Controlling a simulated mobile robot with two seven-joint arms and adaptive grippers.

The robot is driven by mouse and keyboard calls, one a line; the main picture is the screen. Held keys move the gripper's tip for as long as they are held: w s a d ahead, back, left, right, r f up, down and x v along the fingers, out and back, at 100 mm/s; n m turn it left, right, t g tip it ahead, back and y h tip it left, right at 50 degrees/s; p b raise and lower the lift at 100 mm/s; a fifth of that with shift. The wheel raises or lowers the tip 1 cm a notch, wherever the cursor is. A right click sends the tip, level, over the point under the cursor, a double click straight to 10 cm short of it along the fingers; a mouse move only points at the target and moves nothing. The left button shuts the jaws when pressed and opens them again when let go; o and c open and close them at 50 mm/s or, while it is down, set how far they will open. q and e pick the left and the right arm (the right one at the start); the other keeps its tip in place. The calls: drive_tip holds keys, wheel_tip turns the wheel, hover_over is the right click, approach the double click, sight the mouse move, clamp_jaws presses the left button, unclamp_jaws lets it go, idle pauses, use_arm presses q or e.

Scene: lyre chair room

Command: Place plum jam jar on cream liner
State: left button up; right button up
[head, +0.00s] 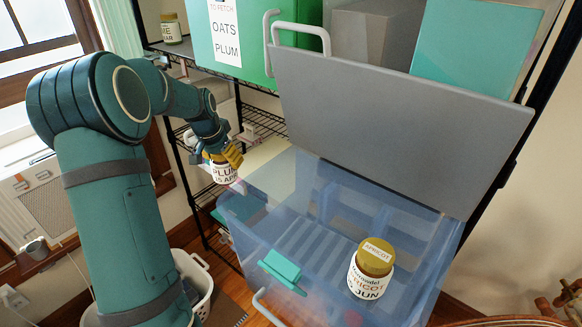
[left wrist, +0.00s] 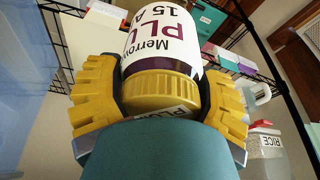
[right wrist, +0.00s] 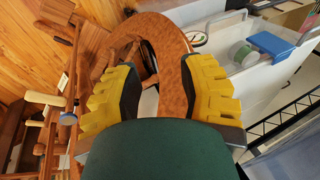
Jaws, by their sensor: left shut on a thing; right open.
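The plum jam jar (head: 226,174) has a white label reading PLUM and a gold lid. My left gripper (head: 222,156) is shut on it by the lid, left of the blue translucent bin. In the left wrist view, the jar (left wrist: 165,40) has its gold lid between the two yellow fingers. A flat cream surface (head: 262,153), which looks like the cream liner, lies right of the jar and behind the bin's left part; the jar appears apart from it. My right gripper (right wrist: 160,92) is open and empty in the right wrist view.
A jar labelled APRICOT (head: 370,268) stands at the blue translucent bin's (head: 240,212) front right. A grey panel (head: 395,115) rises behind the bin. A green box (head: 225,45) carries a sign naming oats and plum. A white basket (head: 197,272) stands below left.

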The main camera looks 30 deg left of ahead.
use_arm(q)
drive_tip(key=a+f+n, duration=0.2)
drive_tip(key=a+f, duration=0.4)
drive_tip(key=f, duration=0.2)
drive_tip(key=shift+y, duration=0.3)
drive_tip(key=shift+w+d+f+p, duration=0.25)
drive_tip(key=shift+w+f+p, duration=0.35)
drive_tip(key=shift+w, duration=2.25)
drive_tip(key=shift+w+d+f+p, duration=0.35)
drive_tip(key=shift+w+f, duration=0.45)
drive_tip(key=shift+w, duration=2.1)
drive_tip(key=shift+w+d+f+p, duration=0.15)
drive_tip(key=shift+w+f+p, duration=0.5)
drive_tip(key=shift+w, duration=2.2)
use_arm(e)
drive_tip(key=shift+m, duration=0.3)
drive_tip(key=r, duration=0.4)
drive_tip(key=shift+w+d+r, duration=0.1)
drive_tip(key=shift+d+r, duration=0.05)
drive_tip(key=shift+d, duration=0.05)
use_arm(q)
drive_tip(key=shift+f+b, duration=0.2)
drive_tip(key=shift+b, duration=0.1)
drive_tip(key=o, duration=1.3)
drive_tip(key=shift+c, duration=0.2)
use_arm(e)
drive_tip(key=shift+f, duration=0.2)
